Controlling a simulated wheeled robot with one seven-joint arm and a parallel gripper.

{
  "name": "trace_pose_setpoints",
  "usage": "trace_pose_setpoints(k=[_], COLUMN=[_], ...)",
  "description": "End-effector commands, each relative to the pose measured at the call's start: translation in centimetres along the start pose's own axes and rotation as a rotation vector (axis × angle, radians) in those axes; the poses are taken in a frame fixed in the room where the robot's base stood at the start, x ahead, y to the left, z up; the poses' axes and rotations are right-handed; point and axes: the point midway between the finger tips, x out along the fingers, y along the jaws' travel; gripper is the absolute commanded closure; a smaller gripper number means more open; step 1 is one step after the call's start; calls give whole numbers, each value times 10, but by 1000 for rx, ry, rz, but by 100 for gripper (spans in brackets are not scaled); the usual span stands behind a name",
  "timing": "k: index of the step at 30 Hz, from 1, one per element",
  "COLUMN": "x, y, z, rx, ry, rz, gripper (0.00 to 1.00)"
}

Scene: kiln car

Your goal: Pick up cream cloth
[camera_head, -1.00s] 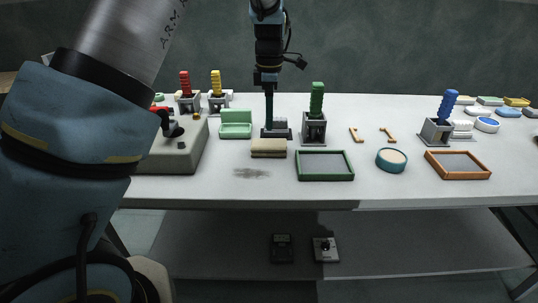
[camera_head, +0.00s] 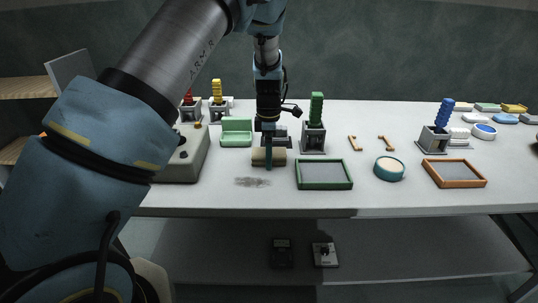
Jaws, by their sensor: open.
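The cream cloth (camera_head: 280,158), a small folded block, lies on the white table left of the green-framed tray. My gripper (camera_head: 268,160) points straight down over the middle of the cloth. The jaws are open; the far finger is hidden, and I cannot tell whether the fingers touch the cloth.
A dark smudge (camera_head: 254,182) is on the table just in front. A green tray (camera_head: 324,187) and a green-handled stand (camera_head: 314,138) are close on the right. A green holder (camera_head: 236,132) and a grey box (camera_head: 181,160) are on the left.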

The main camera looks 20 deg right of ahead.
Motion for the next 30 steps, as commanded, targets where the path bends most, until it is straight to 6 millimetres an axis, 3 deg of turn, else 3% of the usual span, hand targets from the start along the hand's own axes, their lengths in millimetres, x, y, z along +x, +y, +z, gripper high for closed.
trace_pose_setpoints(k=[4, 27, 30], x=[0, 0, -1], y=[0, 0, 0], z=[0, 0, 0], rx=[0, 1, 1], ry=[0, 0, 0], rz=[0, 1, 1], gripper=[0, 87, 88])
